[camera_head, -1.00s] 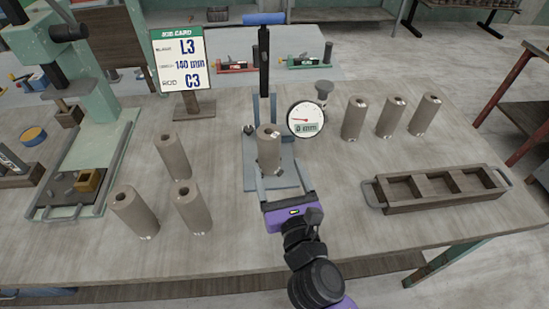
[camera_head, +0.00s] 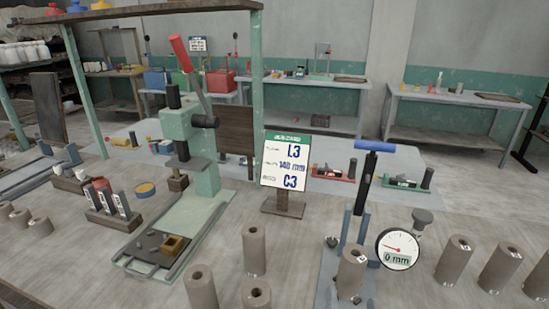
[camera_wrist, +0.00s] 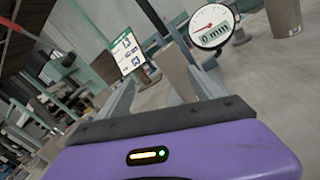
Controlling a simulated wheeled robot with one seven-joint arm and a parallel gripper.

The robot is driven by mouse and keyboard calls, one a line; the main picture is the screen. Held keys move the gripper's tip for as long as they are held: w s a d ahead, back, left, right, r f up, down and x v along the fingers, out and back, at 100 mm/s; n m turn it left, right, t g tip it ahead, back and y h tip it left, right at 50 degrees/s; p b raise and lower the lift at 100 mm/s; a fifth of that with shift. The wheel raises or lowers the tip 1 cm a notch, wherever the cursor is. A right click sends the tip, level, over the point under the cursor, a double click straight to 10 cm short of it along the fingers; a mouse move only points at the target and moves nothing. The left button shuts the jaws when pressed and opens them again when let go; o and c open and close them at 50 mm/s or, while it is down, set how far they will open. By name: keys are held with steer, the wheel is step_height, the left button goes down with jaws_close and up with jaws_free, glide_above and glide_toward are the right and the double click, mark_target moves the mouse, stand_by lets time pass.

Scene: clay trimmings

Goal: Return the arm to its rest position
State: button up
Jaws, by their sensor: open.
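My gripper (camera_wrist: 163,82) shows in the wrist view with its purple body at the bottom. Its two grey fingers are spread apart. A brown clay cylinder (camera_wrist: 178,72) is seen beyond and between the fingers; I cannot tell how far off it is. The arm and gripper are out of the head view. There, a cylinder (camera_head: 352,272) stands upright on the measuring stand, beside the dial gauge (camera_head: 398,250) reading 0 mm. The gauge also shows in the wrist view (camera_wrist: 211,26).
The job card (camera_head: 285,165) reads L3, 140 mm, C3. A green lever press (camera_head: 205,175) stands left of it. Upright cylinders (camera_head: 254,250) stand at front centre, others (camera_head: 455,260) at right. A small rack (camera_head: 108,208) stands left. Further benches (camera_head: 455,97) line the wall.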

steer(key=s+d+f+m+g+y, duration=0.1)
steer(key=s+m, duration=1.4)
steer(key=s, duration=0.1)
steer(key=s+d+m+g+y, duration=0.1)
steer(key=s+d+m+g, duration=0.1)
steer(key=s+m, duration=1.3)
steer(key=shift+s+d+f, duration=0.25)
steer(key=shift+s+f, duration=0.1)
steer(key=shift+s, duration=0.25)
